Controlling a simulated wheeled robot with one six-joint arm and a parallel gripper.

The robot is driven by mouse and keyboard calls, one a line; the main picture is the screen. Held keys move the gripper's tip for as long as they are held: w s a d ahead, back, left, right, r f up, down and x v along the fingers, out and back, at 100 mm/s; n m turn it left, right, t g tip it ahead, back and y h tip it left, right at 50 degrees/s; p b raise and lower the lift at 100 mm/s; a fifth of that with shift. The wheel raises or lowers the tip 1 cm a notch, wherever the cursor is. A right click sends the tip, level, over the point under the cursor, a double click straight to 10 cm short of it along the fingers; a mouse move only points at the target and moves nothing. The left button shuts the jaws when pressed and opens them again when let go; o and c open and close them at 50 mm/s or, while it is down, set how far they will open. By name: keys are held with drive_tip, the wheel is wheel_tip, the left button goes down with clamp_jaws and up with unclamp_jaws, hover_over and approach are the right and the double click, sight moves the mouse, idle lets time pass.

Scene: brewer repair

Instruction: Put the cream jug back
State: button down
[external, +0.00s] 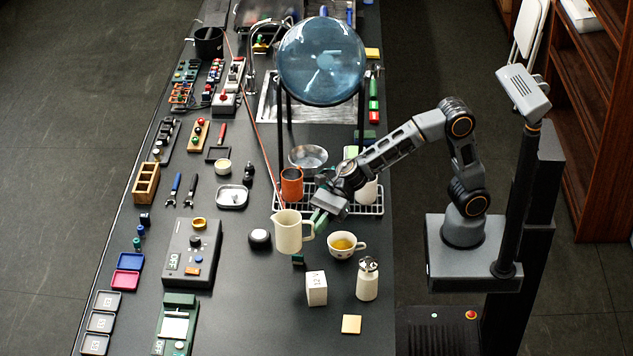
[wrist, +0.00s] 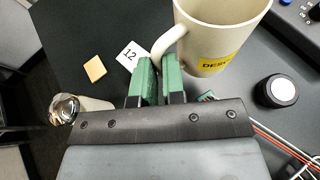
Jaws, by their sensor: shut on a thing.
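The cream jug (external: 288,232) is upright over the middle of the dark bench; I cannot tell whether its base touches the bench. My gripper (external: 316,222) is at its right side, shut on its handle. The fingers hide part of the handle.
A cup of yellowish liquid (external: 343,244), a white block marked 12 (external: 316,288) and a shaker (external: 367,278) stand right and front of the jug. A dark round knob (external: 260,239) is close on its left. An orange cup (external: 292,185) and wire rack (external: 340,208) are behind.

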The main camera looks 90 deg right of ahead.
sight(287, 251)
drive_tip(key=w, duration=0.1)
drive_tip(key=w+a+f, duration=0.1)
drive_tip(key=w+a, duration=0.1)
drive_tip(key=w, duration=0.1)
drive_tip(key=shift+f+p, duration=0.4)
drive_tip(key=w+f, duration=0.1)
drive_tip(key=w+a+f, duration=0.1)
drive_tip(key=f, duration=0.1)
drive_tip(key=w+f, duration=0.1)
drive_tip(key=f, duration=0.1)
drive_tip(key=shift+w+a, duration=0.35)
drive_tip(key=shift+a, duration=0.05)
drive_tip(key=shift+w+a+f, duration=0.1)
drive_tip(key=shift+w+f, duration=0.1)
drive_tip(key=shift+f, duration=0.15)
drive_tip(key=shift+w+f, duration=0.15)
drive_tip(key=shift+f, duration=1.5)
drive_tip(key=shift+f, duration=0.15)
drive_tip(key=c, duration=1.7)
unclamp_jaws()
drive_tip(key=o, duration=0.5)
